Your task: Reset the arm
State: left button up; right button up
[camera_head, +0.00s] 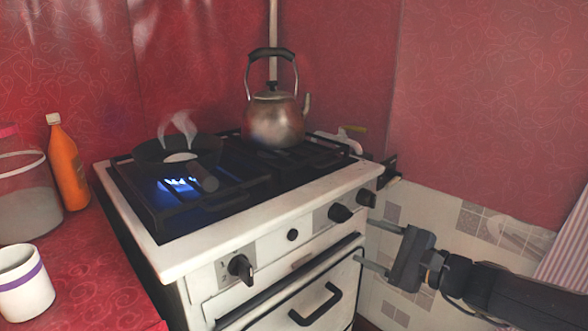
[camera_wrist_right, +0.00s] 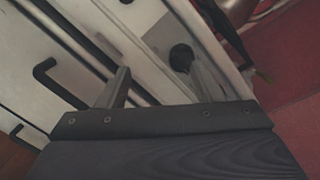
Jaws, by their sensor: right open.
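My right gripper (camera_head: 371,246) is open and empty in front of the right end of the white stove (camera_head: 200,257) in the head view. Its arm comes in from the lower right. In the right wrist view, the two fingers (camera_wrist_right: 160,88) are spread apart with the stove front behind them. Nothing is between them. A black stove knob (camera_wrist_right: 181,57) shows close to the right finger in that view. My left gripper is not in view.
On the stove stand a kettle (camera_head: 275,122) and a dark pan (camera_head: 150,152) with steam above it; a blue flame (camera_head: 180,186) burns at the front left burner. An orange bottle (camera_head: 66,165), a clear container (camera_head: 25,205) and a white mug (camera_head: 24,284) stand on the red counter (camera_head: 95,262).

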jog(key=s+a+f+n+g, duration=0.1)
jog(key=s+a+n+g, duration=0.15)
jog(key=s, duration=0.25)
jog(key=s+a+f+n+g, duration=0.1)
jog(key=s+n, duration=0.3)
jog(key=s, duration=0.1)
jog(key=s+d+f+n+g+h, duration=0.2)
jog(key=s+f+n+h, duration=0.3)
jog(key=s, duration=0.3)
jog(key=s+d+f+n+g+h, duration=0.1)
jog(key=s+d+f+n+h, duration=0.2)
jog(key=s+f, duration=0.45)
notch_tip(320, 180, up, 35)
jog(key=s+a+n+p, duration=0.1)
jog(key=p, duration=3.3)
jog(key=shift+g, duration=0.25)
